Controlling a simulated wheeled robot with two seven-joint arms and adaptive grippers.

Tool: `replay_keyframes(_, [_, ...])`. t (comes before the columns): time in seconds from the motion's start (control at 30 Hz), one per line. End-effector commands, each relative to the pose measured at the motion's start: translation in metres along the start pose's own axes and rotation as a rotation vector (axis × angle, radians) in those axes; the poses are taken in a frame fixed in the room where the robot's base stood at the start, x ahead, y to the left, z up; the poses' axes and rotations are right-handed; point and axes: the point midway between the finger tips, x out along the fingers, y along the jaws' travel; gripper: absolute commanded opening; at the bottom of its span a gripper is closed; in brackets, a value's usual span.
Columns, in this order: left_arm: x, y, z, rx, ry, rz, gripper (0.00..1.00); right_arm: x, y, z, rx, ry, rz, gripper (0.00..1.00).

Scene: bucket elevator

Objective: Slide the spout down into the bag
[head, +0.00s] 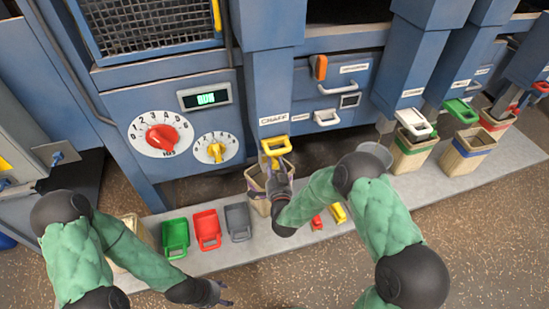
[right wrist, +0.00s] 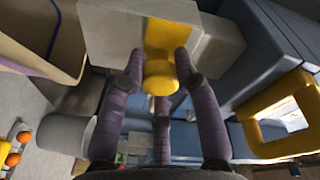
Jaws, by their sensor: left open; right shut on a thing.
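The blue chute labelled CHAFF (head: 272,95) carries a yellow spout handle (head: 275,145) at its lower end. An open tan bag (head: 257,180) with a purple band stands below it. My right gripper (head: 277,172) is at the bag's mouth, under the yellow handle. In the right wrist view its fingers (right wrist: 160,78) are shut on a rounded yellow knob (right wrist: 160,80) below a grey block. The bag's rim (right wrist: 40,65) shows at upper left there, beside the fingers. How far the spout reaches into the bag is hidden. My left gripper (head: 215,292) is open and empty, low over the floor.
Green (head: 175,238), red (head: 207,230) and grey (head: 238,222) scoop-like pieces lie on the pale ledge. More bags (head: 412,150) stand under chutes at right. A red dial (head: 160,137) and yellow dial (head: 215,150) are on the blue machine. A yellow frame (right wrist: 255,130) is right of the fingers.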

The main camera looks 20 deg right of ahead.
Motion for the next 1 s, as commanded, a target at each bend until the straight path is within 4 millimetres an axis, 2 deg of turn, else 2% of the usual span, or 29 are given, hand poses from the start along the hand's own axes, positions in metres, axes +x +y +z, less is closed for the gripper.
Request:
replay_keyframes(0.03, [0.000, 0.000, 0.000, 0.000, 0.000, 0.000, 0.57, 0.000, 0.009, 0.010, 0.000, -0.004, 0.001, 0.00])
replay_keyframes(0.23, [0.000, 0.000, 0.000, 0.000, 0.000, 0.000, 0.57, 0.000, 0.029, 0.031, 0.000, -0.002, -0.002, 0.00])
replay_keyframes(0.67, [0.000, 0.000, 0.000, 0.000, 0.000, 0.000, 0.57, -0.001, 0.037, 0.038, 0.001, -0.005, 0.001, 0.00])
replay_keyframes(0.7, [0.000, 0.000, 0.000, 0.000, 0.000, 0.000, 0.57, -0.001, 0.037, 0.039, 0.001, -0.006, 0.002, 0.37])
replay_keyframes(0.77, [0.000, 0.000, 0.000, 0.000, 0.000, 0.000, 0.57, -0.001, 0.037, 0.039, 0.001, -0.007, 0.002, 0.54])
replay_keyframes(1.0, [0.000, 0.000, 0.000, 0.000, 0.000, 0.000, 0.57, -0.001, 0.036, 0.037, 0.001, -0.002, 0.000, 0.56])
